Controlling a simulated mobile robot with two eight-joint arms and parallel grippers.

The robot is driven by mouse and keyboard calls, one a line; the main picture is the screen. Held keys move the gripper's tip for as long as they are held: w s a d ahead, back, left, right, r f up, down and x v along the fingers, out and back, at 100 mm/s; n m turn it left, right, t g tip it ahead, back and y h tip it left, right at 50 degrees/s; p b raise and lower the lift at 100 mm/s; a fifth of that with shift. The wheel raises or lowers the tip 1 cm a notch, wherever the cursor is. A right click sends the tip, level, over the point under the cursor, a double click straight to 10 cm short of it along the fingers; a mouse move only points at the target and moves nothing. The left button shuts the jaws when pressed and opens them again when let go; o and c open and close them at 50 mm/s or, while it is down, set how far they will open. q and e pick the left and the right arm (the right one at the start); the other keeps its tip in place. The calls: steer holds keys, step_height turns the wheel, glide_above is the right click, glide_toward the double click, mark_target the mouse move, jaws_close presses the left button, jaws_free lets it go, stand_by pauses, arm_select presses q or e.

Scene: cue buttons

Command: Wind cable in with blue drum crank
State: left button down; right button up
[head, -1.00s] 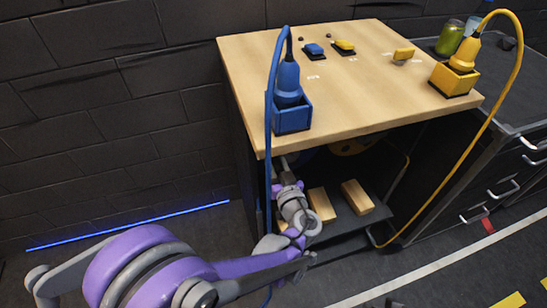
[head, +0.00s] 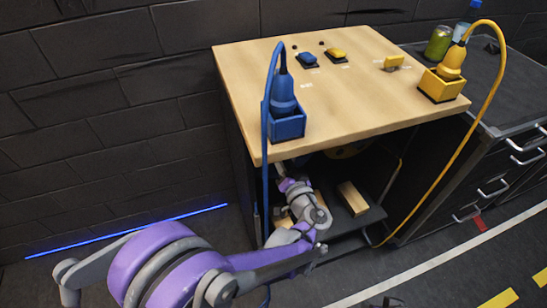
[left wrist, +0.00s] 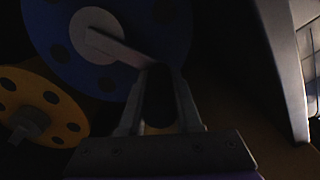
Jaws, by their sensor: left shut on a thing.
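In the left wrist view the blue drum (left wrist: 140,20) fills the top, with a pale hub and a grey crank arm (left wrist: 125,50) running down to the right. My left gripper (left wrist: 160,95) is at the outer end of this arm, shut on the dark crank handle (left wrist: 158,88). In the head view my left arm reaches under the workbench and its fingertips are hidden. The blue cable (head: 265,180) rises from the blue plug (head: 283,95) in a blue box (head: 288,127), loops over and hangs down past the bench edge. My right gripper does not show.
A yellow drum (left wrist: 40,105) with its own crank sits left of the blue one. The wooden benchtop (head: 340,100) lies above my arm. A shelf under it holds wooden blocks (head: 353,198). A yellow cable (head: 450,150) hangs on the right.

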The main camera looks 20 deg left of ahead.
arm_select(q)
steer(key=w+d+f+m, duration=0.1)
steer(key=w+d+m, duration=0.4)
steer(key=m, duration=0.5)
steer(key=shift+d+p, duration=0.35)
steer(key=shift+d, duration=0.9)
steer(key=shift+d+f, duration=0.1)
steer(key=shift+f, duration=0.1)
steer(key=c, duration=0.6)
jaws_free()
steer(key=p+v, duration=0.1)
steer(key=v, duration=0.9)
steer(key=shift+s+d, duration=0.2)
steer(key=shift+s, duration=0.15)
